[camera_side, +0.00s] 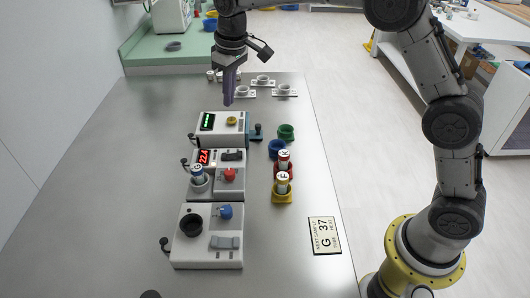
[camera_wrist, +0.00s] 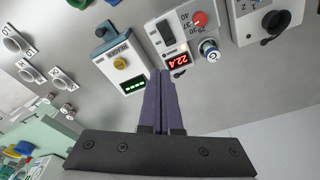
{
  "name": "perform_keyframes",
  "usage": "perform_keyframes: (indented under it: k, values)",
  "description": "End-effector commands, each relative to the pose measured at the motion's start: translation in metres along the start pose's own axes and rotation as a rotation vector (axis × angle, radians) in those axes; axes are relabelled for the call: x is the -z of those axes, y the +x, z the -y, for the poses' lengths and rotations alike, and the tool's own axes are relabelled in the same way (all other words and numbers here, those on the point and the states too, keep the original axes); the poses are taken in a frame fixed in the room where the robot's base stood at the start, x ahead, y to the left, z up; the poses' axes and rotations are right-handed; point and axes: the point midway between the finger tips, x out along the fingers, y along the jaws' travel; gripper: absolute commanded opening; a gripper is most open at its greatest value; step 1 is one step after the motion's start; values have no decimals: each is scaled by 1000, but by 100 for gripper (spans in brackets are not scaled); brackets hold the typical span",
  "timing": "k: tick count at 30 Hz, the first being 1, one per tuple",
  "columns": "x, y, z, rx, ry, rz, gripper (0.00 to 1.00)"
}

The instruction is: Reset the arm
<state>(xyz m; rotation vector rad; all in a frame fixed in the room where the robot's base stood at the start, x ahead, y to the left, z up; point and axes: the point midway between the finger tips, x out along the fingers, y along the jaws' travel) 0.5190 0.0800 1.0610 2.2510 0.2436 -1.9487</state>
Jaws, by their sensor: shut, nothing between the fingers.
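My gripper (camera_side: 228,98) hangs over the far part of the metal table (camera_side: 110,180), pointing down. Its two purple fingers are together with nothing between them. In the wrist view the closed fingers (camera_wrist: 160,80) show from the wrist mount forward. The gripper is above the far side of the reader box (camera_side: 218,128), which has a green display and a yellow knob, and appears clear of it. My arm arches from the base at the right across the top of the side view.
A box with a red display (camera_side: 204,157) holds a vial (camera_side: 197,175). A near box (camera_side: 208,250) has a black well. White labelled holders (camera_side: 284,90) sit behind. A sample card (camera_side: 324,235) lies front right.

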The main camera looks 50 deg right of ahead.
Motion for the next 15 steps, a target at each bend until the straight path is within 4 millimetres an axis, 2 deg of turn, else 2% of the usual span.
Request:
perform_keyframes:
  k: [1, 6, 10, 15]
  values:
    - [-11, -28, -5, -5, 12, -37, 0]
    - [-60, -95, -16, -18, 47, -130, 0]
    - [-106, -130, -20, -29, 76, -194, 0]
    - [-173, -157, -20, -44, 112, -270, 0]
